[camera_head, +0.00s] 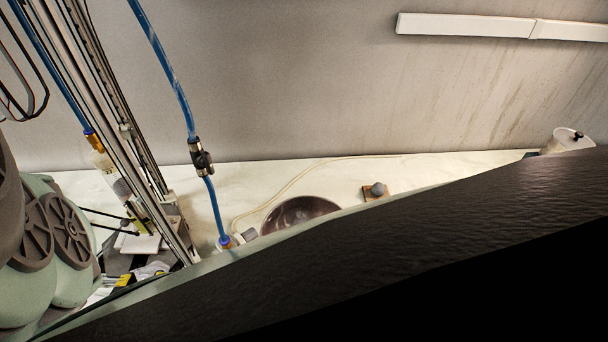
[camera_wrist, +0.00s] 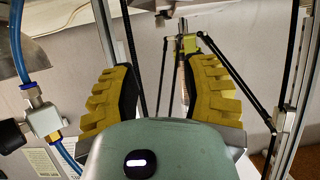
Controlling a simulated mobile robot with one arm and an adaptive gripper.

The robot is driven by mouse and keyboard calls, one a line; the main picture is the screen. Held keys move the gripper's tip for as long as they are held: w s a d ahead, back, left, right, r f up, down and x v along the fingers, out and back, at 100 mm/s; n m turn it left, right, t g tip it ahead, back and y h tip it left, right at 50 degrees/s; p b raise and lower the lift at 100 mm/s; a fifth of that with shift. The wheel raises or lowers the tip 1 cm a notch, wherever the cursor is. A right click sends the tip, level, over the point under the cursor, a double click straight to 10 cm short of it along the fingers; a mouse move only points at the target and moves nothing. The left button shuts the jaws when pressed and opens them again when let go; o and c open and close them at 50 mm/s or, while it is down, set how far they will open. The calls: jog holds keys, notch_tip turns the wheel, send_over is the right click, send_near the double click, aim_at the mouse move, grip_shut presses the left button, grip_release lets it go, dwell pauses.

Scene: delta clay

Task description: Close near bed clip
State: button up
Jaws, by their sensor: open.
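In the wrist view my gripper (camera_wrist: 160,70) is open, its two yellow ribbed fingers with dark backing spread wide. Nothing is held between them. Beyond and between the fingers is the printer's effector (camera_wrist: 187,44), a yellowish and metal part hung on thin black rods. In the head view the printer's tall rails (camera_head: 130,130) stand at the left, with a small white plate (camera_head: 140,243) near their foot. A yellow and black piece (camera_head: 125,281) lies low there. I cannot tell whether it is a bed clip, and I cannot make out the near clip.
A blue hose (camera_head: 165,60) with a black valve (camera_head: 201,158) hangs beside the rails. On the pale counter are a dark bowl (camera_head: 297,213), a wooden block with a grey ball (camera_head: 376,190) and a white lidded pot (camera_head: 567,141). A large dark surface hides the lower right.

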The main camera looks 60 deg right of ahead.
jog(key=b, duration=0.4)
send_near(166, 240)
jog(key=x, duration=0.5)
jog(key=shift+p+x, duration=0.3)
jog(key=shift+x, duration=1.15)
jog(key=shift+w+d+f, duration=0.25)
jog(key=shift+w+d, duration=0.1)
jog(key=shift+w, duration=0.05)
jog(key=shift+w+d+f+b, duration=0.15)
jog(key=shift+w+d+b, duration=0.15)
jog(key=shift+w+d, duration=0.15)
jog(key=shift+o, duration=0.2)
grip_shut()
